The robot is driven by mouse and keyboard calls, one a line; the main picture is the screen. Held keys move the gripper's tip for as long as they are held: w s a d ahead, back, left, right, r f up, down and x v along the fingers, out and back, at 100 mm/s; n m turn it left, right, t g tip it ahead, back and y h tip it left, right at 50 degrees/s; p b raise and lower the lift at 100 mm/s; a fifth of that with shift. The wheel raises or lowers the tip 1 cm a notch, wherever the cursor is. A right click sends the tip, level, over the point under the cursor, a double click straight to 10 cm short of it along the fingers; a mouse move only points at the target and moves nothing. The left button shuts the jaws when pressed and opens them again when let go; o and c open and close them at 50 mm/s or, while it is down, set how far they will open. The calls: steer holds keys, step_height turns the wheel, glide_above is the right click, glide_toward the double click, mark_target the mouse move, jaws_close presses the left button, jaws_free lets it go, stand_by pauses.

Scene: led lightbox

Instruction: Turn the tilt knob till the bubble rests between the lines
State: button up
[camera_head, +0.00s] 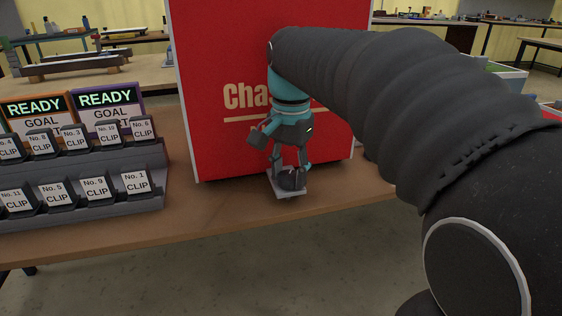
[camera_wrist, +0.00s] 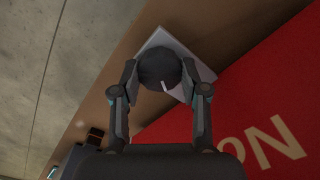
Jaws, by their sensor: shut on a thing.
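The tilt knob is a dark round knob with a white pointer mark, seen from above in the wrist view (camera_wrist: 159,66). It sits on a pale square base plate (camera_wrist: 201,72) near the table's front edge. My gripper (camera_wrist: 158,78) has one finger on each side of the knob and is shut on it. In the head view my gripper (camera_head: 290,176) reaches down to the knob (camera_head: 292,181) in front of the red panel. The white pointer points toward the lower right of the wrist view. No bubble or level lines show in either view.
A tall red panel (camera_head: 215,90) with lettering stands right behind the knob. At left a grey stepped rack (camera_head: 90,208) holds several clip holders, with two READY signs (camera_head: 109,99) behind. The wooden table (camera_head: 230,205) is bare along its front edge.

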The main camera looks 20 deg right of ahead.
mark_target(290, 175)
steer(key=shift+f+m, duration=0.15)
steer(key=shift+m, duration=0.45)
steer(key=o, duration=1.1)
steer(key=shift+o, duration=0.2)
step_height(290, 175, up, 12)
